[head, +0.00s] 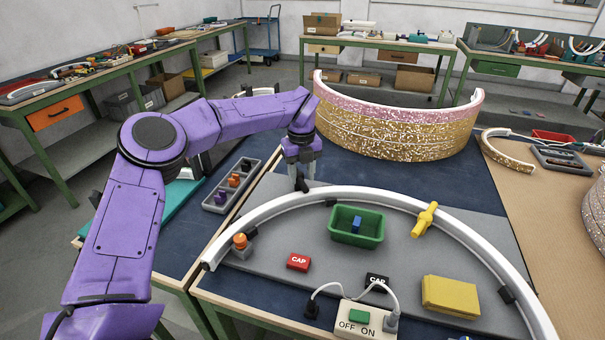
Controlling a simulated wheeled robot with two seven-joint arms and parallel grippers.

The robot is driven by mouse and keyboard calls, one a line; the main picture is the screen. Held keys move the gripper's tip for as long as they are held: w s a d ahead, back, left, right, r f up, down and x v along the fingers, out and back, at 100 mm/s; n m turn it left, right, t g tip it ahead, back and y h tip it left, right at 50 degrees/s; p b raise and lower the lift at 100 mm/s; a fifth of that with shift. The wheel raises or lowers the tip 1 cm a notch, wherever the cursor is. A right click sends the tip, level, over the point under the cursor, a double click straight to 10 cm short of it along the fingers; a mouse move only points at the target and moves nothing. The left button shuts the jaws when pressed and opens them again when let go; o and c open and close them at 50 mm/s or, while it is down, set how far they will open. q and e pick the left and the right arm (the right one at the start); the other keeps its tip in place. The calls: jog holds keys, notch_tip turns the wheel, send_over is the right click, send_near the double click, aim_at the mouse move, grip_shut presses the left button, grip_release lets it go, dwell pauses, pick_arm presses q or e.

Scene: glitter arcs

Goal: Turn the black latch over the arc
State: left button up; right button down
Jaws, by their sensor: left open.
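The white arc (262,210) curves across a grey board on the table. The black latch (301,183) stands at the arc's far left part, at the outer side of the rail, pointing up rather than lying across it. My left gripper (301,172) is open and points down directly above the latch, with its fingers close to the latch's top. I cannot tell whether they touch it. A yellow latch (425,219) lies across the arc on the right. My right gripper is not in view.
Inside the arc are a green bin (342,235) with a blue block, a red cap (299,262), a black cap (376,282), yellow pads (450,295) and a switch box (352,320). A glittery curved band (400,130) stands behind. A grey tray (220,200) lies left.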

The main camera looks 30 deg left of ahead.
aim_at(301, 179)
pick_arm(q)
notch_tip(301, 179, up, 10)
jog(key=shift+r, duration=0.15)
jog(key=shift+a, duration=0.1)
dwell(0.3)
